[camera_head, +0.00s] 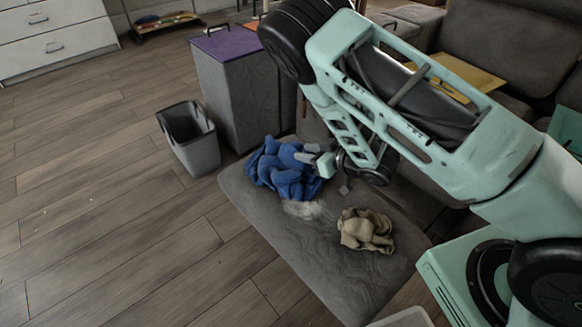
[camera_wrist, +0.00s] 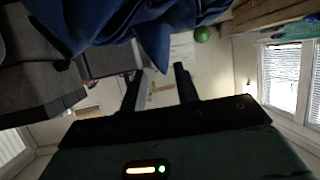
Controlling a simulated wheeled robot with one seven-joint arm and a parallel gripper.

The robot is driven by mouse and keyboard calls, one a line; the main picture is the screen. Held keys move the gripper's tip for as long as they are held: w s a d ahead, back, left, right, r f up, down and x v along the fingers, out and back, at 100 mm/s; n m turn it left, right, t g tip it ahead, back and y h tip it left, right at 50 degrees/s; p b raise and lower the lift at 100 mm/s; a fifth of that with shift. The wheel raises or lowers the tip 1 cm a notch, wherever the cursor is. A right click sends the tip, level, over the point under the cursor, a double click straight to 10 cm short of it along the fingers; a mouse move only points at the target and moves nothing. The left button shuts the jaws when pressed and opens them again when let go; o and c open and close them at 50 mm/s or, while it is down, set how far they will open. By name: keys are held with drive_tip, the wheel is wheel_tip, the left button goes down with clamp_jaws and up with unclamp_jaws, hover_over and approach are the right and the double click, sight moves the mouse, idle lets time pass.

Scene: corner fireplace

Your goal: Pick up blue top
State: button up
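The blue top (camera_head: 284,172) lies crumpled on the grey cushioned seat (camera_head: 330,262), near its far left edge. My gripper (camera_head: 315,160) is at the right side of the blue top, low over the seat. In the wrist view the blue top (camera_wrist: 140,22) fills the upper middle. My gripper's two dark fingers (camera_wrist: 158,72) stand apart there. A fold of the blue top reaches down to the gap between the fingertips, but I cannot tell whether it is between them or beyond them. Contact is unclear.
A beige crumpled cloth (camera_head: 366,230) lies on the seat nearer to me. A grey bin (camera_head: 190,139) and a grey box with a purple lid (camera_head: 238,95) stand beyond the seat at the left. A sofa (camera_head: 510,47) is at the back right. The wooden floor at left is clear.

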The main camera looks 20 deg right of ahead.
sight(291, 149)
drive_tip(key=shift+b+x, duration=0.85)
drive_tip(key=shift+x, duration=2.25)
drive_tip(key=shift+r, duration=0.1)
drive_tip(key=shift+c, duration=0.3)
clamp_jaws()
